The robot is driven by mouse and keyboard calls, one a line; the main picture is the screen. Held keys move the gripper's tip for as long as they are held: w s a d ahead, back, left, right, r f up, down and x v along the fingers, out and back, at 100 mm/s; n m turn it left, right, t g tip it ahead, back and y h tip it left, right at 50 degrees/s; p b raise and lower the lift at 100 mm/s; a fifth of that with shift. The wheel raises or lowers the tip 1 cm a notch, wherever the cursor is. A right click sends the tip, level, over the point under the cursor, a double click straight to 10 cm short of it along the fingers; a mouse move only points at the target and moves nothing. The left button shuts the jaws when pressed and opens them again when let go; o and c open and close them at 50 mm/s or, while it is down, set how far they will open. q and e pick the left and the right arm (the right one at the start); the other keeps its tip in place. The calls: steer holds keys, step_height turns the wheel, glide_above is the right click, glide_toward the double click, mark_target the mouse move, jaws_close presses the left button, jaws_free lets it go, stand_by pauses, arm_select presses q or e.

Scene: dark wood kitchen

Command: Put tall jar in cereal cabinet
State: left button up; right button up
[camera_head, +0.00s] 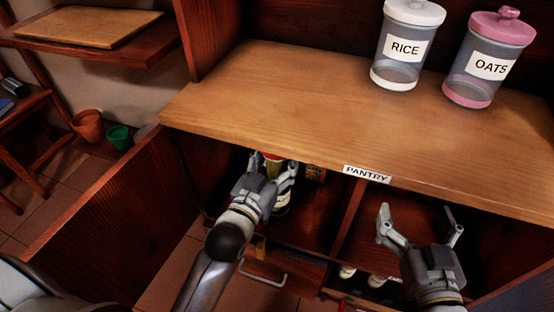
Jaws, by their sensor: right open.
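A jar with a red top (272,156) and a yellowish body stands or hangs in the left compartment below the counter. My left gripper (272,168) reaches in with its fingers at either side of this jar and hides much of it. Whether the fingers press on it is unclear. My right gripper (420,220) is open and empty in front of the right compartment. On the counter are a clear RICE jar (402,72) with a white lid and a clear OATS jar (480,82) with a pink lid. No label reading cereal shows.
The wooden counter (270,100) carries a PANTRY label (367,174) on its front edge and is clear at left. An open door panel (115,225) stands left of the compartment. A small box (315,172) sits behind the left gripper. A drawer handle (264,277) is below.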

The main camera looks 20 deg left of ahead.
arm_select(q)
steer(key=shift+f, duration=0.1)
steer(key=o, duration=1.4)
steer(key=shift+o, duration=0.2)
